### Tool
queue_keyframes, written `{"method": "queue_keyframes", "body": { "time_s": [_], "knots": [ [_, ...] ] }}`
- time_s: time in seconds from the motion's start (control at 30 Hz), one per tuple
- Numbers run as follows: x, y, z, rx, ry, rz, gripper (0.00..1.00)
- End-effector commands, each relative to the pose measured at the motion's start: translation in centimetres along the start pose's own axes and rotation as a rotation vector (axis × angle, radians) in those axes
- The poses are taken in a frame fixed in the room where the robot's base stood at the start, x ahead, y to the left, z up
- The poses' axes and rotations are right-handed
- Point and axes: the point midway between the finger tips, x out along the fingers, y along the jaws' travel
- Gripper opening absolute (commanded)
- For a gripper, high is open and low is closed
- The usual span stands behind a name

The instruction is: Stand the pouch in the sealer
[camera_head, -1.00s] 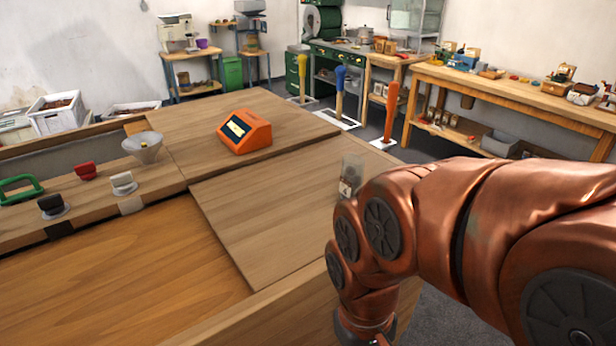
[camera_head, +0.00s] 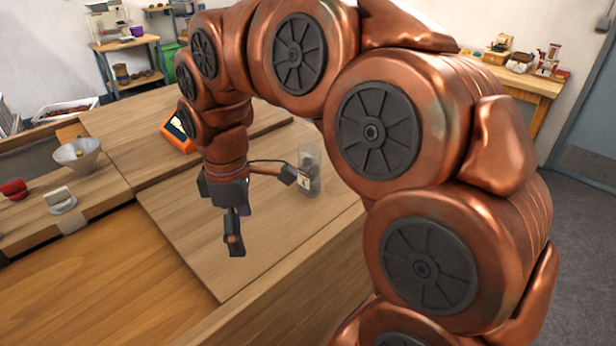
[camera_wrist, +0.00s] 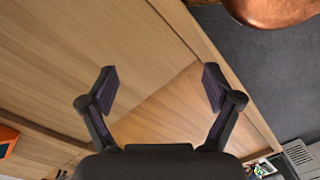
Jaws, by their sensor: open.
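A clear upright pouch (camera_head: 312,170) with a pale label and dark contents stands near the right edge of the raised wooden board, in the head view. My gripper (camera_head: 262,208) hangs over that board with its fingers spread. One finger appears just left of the pouch; I cannot tell if they touch. In the wrist view my gripper (camera_wrist: 160,88) is open, with only bare wood between its fingers and no pouch visible. An orange device (camera_head: 176,132) is partly hidden behind my arm; I cannot tell whether it is the sealer.
A funnel (camera_head: 77,156), a white-handled item (camera_head: 60,200) and a red item (camera_head: 14,189) sit on the left ledge. The raised board (camera_head: 190,235) is bare around my gripper. A wooden bench (camera_head: 535,85) stands at the back right.

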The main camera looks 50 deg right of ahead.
Motion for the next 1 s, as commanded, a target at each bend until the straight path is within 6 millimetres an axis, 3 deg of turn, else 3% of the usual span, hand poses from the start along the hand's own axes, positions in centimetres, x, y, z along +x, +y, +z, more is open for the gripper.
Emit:
{"method": "queue_keyframes", "body": {
  "time_s": [0.03,0.27,0.4,0.6,0.8,1.0],
  "knots": [
    [-0.9,1.9,-0.1,-0.056,0.01,0.005,0.9],
    [-3.7,10.1,1.7,-0.32,0.031,0.033,0.9],
    [-4.8,14.9,4.1,-0.456,0.035,0.049,0.9],
    [-5.4,20.5,8.9,-0.609,0.025,0.059,0.9],
    [-5.3,23.3,12.7,-0.695,0.017,0.056,0.9],
    [-5.0,24.0,13.9,-0.725,0.012,0.051,0.9]
  ]
}}
